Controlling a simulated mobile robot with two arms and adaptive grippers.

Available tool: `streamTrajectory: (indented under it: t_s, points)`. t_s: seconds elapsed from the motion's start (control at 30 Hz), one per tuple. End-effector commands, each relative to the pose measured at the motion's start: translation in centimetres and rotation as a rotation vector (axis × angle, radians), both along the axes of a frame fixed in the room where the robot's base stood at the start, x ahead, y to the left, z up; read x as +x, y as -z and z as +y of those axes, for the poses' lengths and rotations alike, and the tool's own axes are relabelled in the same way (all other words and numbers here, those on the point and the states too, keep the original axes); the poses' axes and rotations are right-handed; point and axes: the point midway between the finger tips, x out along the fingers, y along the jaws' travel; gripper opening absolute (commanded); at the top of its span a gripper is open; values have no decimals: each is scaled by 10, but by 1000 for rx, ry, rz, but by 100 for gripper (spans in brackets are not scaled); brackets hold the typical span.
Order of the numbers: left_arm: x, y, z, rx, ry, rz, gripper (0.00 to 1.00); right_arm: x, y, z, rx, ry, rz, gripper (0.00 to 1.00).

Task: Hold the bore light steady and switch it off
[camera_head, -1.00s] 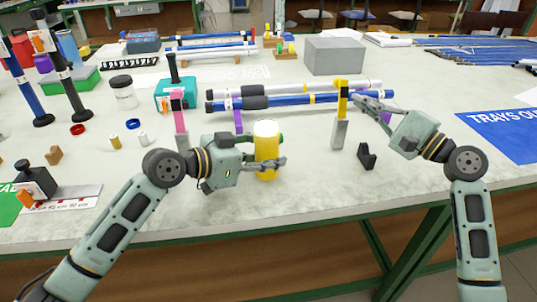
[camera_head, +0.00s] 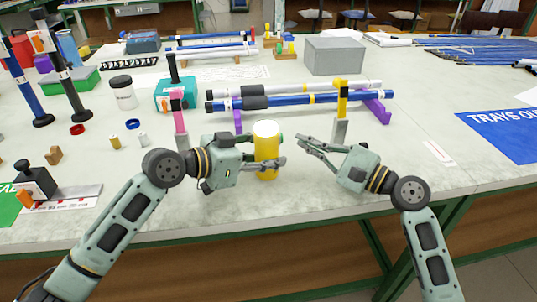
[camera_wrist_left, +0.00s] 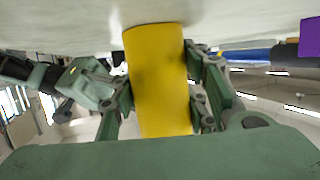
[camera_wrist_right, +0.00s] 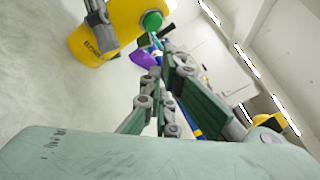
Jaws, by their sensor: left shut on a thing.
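The bore light is a yellow cylinder (camera_head: 266,158), upright near the table's front, with a bright, pale top. My left gripper (camera_head: 268,165) is shut around its body. The left wrist view shows the yellow body (camera_wrist_left: 158,85) between both fingers. In the right wrist view the light (camera_wrist_right: 108,28) carries dark lettering and a round green button (camera_wrist_right: 152,20) on its side. My right gripper (camera_head: 303,140) is right of the light, pointing towards it, apart from it in the head view. Its fingers (camera_wrist_right: 165,62) look closed together and empty. Whether the light's base touches the table is unclear.
Behind are blue and white rods (camera_head: 310,98) on purple supports (camera_head: 376,108). A pink-topped post (camera_head: 179,115) and yellow-topped post (camera_head: 341,105) stand close behind the grippers. A grey box (camera_head: 334,56) is farther back. The table's right front is mostly clear.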

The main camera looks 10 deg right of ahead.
Motion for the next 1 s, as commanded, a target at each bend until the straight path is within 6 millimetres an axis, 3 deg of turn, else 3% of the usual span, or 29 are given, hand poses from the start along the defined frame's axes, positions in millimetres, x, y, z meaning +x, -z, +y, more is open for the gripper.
streamTrajectory:
  t_s: [0.3,1.0]
  points:
    - [0,0,0,0,0,0,6,1,0,20,1,1,-1,0]
    - [0,0,0,0,0,0,6,1,0,20,0,1,-1,0]
